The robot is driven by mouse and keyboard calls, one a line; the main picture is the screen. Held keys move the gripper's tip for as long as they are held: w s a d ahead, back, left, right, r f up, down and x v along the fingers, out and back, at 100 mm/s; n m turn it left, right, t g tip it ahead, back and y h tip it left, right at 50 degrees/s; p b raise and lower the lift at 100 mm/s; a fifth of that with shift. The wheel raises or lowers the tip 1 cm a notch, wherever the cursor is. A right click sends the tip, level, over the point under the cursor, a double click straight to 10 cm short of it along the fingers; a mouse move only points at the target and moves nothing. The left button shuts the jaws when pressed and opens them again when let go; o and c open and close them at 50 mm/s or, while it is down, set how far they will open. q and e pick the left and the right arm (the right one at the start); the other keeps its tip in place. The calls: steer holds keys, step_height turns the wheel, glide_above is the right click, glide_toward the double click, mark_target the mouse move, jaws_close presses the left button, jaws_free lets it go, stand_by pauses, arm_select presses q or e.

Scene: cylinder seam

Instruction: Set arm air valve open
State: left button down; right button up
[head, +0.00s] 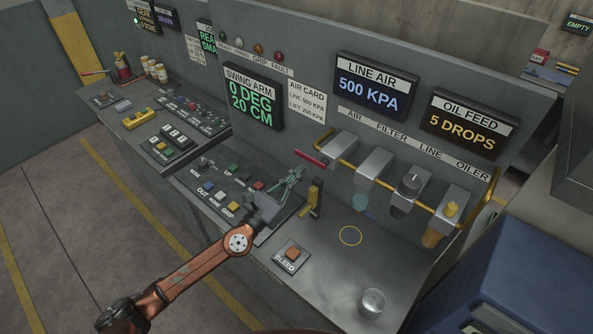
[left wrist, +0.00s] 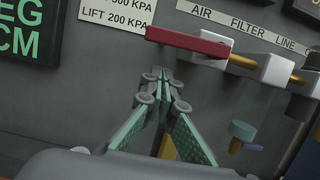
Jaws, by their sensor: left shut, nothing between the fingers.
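A red lever handle (head: 311,158) sits at the left end of the yellow air pipe, under the word AIR. In the left wrist view the red lever (left wrist: 188,41) lies nearly level, about in line with the pipe, with a white block behind its right part. My left gripper (head: 299,171) is shut and empty, close to the lever's left end. In the left wrist view its fingertips (left wrist: 161,76) are together just below the lever; I cannot tell whether they touch it. My right gripper is not in view.
The LINE AIR display (head: 372,86) reads 500 KPA; the SWING ARM display (head: 251,96) reads 0 DEG 20 CM. A yellow-and-black post (head: 315,199) stands near my gripper. A BLEED button (head: 292,254) and a metal cup (head: 372,302) are on the bench. A yellow ring (head: 350,228) marks clear bench.

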arm_select(q)
steer(key=f+b+v, duration=0.1)
steer(key=b+v, duration=0.1)
steer(key=v, duration=0.8)
steer(key=shift+f+b, duration=0.2)
steer(key=shift+b, duration=0.2)
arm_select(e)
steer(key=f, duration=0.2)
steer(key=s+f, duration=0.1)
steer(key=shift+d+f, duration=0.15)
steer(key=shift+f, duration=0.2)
